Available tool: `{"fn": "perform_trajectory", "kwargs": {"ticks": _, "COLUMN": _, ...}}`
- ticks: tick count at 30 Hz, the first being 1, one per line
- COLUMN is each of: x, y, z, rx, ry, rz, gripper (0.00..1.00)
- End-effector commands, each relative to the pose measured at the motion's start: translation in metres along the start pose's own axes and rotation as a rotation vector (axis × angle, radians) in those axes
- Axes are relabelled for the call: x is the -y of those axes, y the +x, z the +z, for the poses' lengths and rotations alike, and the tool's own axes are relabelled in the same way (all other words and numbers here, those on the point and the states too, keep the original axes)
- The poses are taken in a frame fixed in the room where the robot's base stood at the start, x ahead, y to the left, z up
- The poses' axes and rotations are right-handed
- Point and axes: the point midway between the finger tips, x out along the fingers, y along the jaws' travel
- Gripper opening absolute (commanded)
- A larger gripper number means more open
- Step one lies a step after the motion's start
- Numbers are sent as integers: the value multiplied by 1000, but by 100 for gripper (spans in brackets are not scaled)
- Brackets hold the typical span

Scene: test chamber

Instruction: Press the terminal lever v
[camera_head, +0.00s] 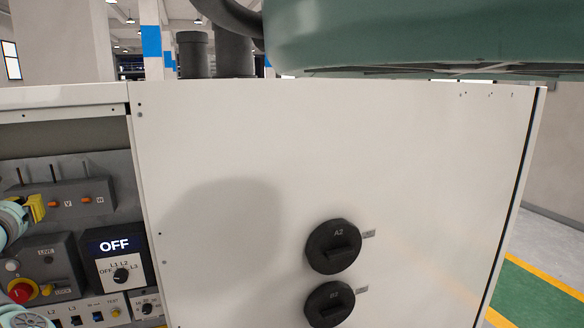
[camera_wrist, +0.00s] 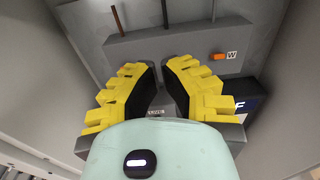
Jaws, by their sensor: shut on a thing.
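Terminal lever V (camera_head: 53,204) is a small orange lever on a grey terminal block (camera_head: 36,192) at the left of the head view, with a white V beside it. In the wrist view I cannot see lever V; the fingers cover that area. My gripper (camera_wrist: 158,72) has yellow ribbed fingers with dark pads. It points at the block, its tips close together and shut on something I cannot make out. In the head view only part of the yellow fingers shows at the left edge, just left of lever V. Contact with the lever cannot be told.
The orange W lever (camera_head: 86,200) is to the right of V; it also shows in the wrist view (camera_wrist: 219,57). Below are a display reading OFF (camera_head: 114,245), a red knob (camera_head: 20,291) and switches. A white cabinet panel (camera_head: 230,150) with black knobs A2 (camera_head: 333,247) and B2 (camera_head: 329,304) stands right.

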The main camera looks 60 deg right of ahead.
Motion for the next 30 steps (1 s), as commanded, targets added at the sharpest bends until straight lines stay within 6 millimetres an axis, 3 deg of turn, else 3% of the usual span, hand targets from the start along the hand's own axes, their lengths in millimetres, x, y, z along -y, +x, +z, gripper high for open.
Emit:
{"fn": "perform_trajectory", "kwargs": {"ticks": 1, "x": -1, "y": -3, "z": 9, "rx": 1, "ry": -1, "rz": 1, "gripper": 0}}
{"fn": "perform_trajectory", "kwargs": {"ticks": 5, "x": -1, "y": -6, "z": 13, "rx": 1, "ry": 1, "rz": 0, "gripper": 0}}
{"fn": "perform_trajectory", "kwargs": {"ticks": 20, "x": -6, "y": -8, "z": 8, "rx": -1, "ry": 20, "rz": 25, "gripper": 0}}
{"fn": "perform_trajectory", "kwargs": {"ticks": 26, "x": -52, "y": -23, "z": -30, "rx": -35, "ry": 244, "rz": 278, "gripper": 0}}
{"fn": "perform_trajectory", "kwargs": {"ticks": 30, "x": -94, "y": -58, "z": -62, "rx": -123, "ry": 542, "rz": 543, "gripper": 0}}
